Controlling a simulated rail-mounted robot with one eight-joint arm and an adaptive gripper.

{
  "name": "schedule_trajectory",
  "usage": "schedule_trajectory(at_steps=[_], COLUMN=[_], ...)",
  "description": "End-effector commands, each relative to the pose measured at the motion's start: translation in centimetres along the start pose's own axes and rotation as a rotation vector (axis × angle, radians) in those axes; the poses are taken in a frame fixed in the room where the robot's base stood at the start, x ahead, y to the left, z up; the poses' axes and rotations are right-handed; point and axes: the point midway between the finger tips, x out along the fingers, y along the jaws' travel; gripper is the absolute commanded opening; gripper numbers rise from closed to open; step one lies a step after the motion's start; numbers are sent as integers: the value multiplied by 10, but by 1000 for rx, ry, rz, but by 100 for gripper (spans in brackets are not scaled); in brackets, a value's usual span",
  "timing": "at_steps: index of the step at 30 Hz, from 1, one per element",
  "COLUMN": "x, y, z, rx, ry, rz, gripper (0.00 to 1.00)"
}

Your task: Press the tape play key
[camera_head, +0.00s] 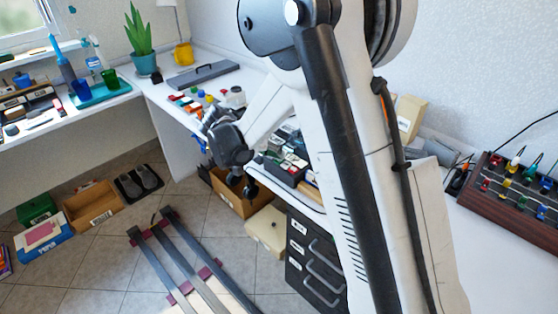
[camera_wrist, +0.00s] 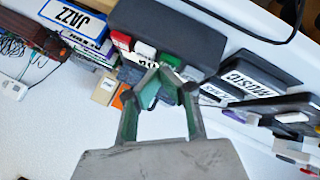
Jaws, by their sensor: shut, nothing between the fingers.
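A dark tape player (camera_wrist: 165,30) lies at the top middle of the wrist view. A row of keys runs along its lower edge: a red key (camera_wrist: 121,40), a white key (camera_wrist: 145,48), a green key (camera_wrist: 170,59) and a pale key at the right end (camera_wrist: 193,73). My gripper (camera_wrist: 168,76) is shut and empty, its green-lined fingertips overlapping the picture just below the green key. I cannot tell whether they touch it. In the head view my gripper (camera_head: 247,188) hangs near the desk edge, left of a dark device with red and white parts (camera_head: 284,168).
In the wrist view a JAZZ box (camera_wrist: 73,17) is at upper left and a dark MUSIC box (camera_wrist: 255,75) at right. The head view shows a drawer unit (camera_head: 315,262), a floor box (camera_head: 91,205) and a control panel (camera_head: 515,205). My arm hides part of the desk.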

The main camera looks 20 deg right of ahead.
Motion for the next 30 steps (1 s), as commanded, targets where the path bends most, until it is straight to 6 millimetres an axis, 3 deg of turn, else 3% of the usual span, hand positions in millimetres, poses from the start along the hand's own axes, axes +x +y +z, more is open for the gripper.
schedule_trajectory(at_steps=[15, 30], x=[1, -10], y=[-1, 7], z=[1, -7], rx=[0, 0], ry=[0, 0], rz=[0, 0], gripper=[0, 0])
